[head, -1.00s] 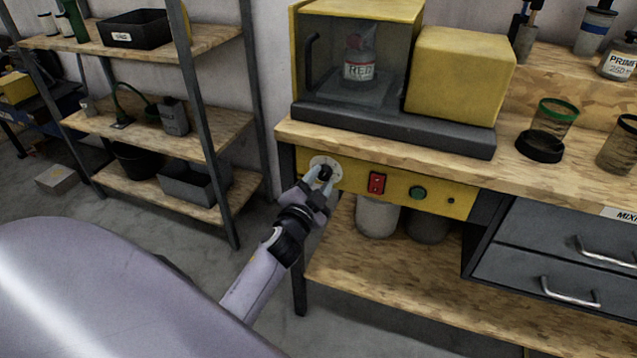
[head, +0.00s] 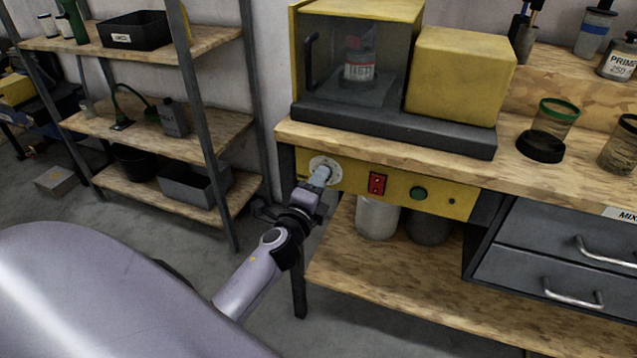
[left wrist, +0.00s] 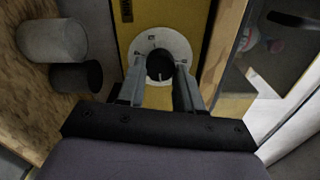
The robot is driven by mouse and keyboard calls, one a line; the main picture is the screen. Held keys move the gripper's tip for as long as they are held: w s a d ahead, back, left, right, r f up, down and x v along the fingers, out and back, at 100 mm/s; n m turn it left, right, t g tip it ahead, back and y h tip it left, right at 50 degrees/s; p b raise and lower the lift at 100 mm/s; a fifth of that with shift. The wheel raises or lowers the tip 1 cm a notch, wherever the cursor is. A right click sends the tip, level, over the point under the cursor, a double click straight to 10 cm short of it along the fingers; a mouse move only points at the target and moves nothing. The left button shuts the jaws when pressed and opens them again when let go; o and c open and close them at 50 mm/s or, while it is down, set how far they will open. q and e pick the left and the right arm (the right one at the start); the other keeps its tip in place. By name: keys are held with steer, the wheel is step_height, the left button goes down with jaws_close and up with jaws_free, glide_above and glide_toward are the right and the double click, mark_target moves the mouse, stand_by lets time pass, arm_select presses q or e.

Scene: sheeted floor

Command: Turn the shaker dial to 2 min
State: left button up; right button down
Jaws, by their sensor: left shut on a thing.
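The shaker (head: 352,55) is a yellow machine with a clear-fronted chamber on a dark base, and a red-labelled can (head: 359,62) stands inside. On the yellow panel (head: 345,183) below is a round pale dial plate (head: 322,162). In the left wrist view the plate (left wrist: 161,38) surrounds a black knob (left wrist: 159,65) with a light pointer line. My left gripper (head: 322,176) reaches the dial from below left; its fingers (left wrist: 160,80) are shut on the knob's two sides. The dial markings are too small to read. My right gripper is not seen.
The wooden bench edge (head: 390,160) juts above the panel. Cans stand on the shelf (head: 420,290) below. A metal-framed rack (head: 215,130) stands at left.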

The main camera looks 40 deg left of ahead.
arm_select(q)
steer(key=shift+r+m, duration=0.1)
steer(key=shift+m, duration=1.1)
steer(key=o, duration=1)
steer(key=shift+o, duration=0.2)
steer(key=shift+s, duration=0.1)
steer(key=v, duration=0.7)
